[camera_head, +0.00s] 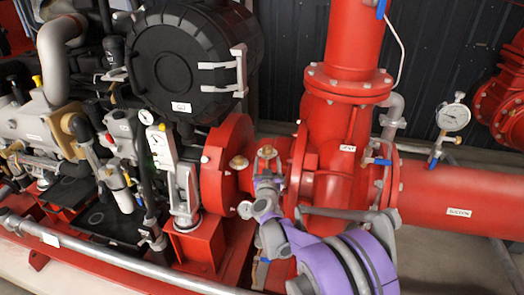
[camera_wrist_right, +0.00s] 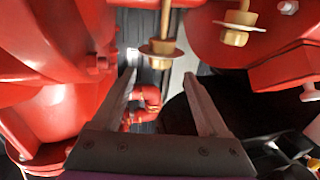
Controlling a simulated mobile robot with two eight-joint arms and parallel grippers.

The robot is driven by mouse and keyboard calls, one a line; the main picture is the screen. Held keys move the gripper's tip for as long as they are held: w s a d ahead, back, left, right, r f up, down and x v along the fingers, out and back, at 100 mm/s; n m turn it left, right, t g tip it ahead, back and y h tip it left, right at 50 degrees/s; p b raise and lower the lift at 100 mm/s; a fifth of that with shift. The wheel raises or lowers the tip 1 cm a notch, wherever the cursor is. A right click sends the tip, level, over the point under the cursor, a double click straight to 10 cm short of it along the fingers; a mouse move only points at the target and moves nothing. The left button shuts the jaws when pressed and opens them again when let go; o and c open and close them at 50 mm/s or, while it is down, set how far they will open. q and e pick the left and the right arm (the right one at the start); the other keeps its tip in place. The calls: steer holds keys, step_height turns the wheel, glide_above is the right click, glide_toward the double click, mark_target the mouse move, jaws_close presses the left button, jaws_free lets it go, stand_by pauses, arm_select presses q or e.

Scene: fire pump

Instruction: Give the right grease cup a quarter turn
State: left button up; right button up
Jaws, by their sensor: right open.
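The right grease cup (camera_head: 267,152) is a small brass cup on the red pump body, just above my right gripper (camera_head: 268,180) in the head view. In the right wrist view this cup (camera_wrist_right: 160,48) hangs from a thin brass stem, with a flat disc and hex part. My right gripper (camera_wrist_right: 160,75) is open there, its two pale fingers apart. The cup appears just past the fingertips, roughly centred on the gap; I see no contact. The left grease cup (camera_head: 239,161) is a similar brass cup, to the right in the wrist view (camera_wrist_right: 236,32). My left gripper is not in view.
The red round housing (camera_head: 222,170) stands left of the cups and the red pump casing (camera_head: 335,180) stands right, leaving a narrow space. A black drum (camera_head: 185,60) is behind left. A pressure gauge (camera_head: 453,117) stands on the suction pipe (camera_head: 460,195).

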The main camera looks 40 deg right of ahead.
mark_target(267, 152)
steer(key=x, duration=0.8)
steer(key=shift+a, duration=0.1)
steer(key=shift+c, duration=0.2)
jaws_close()
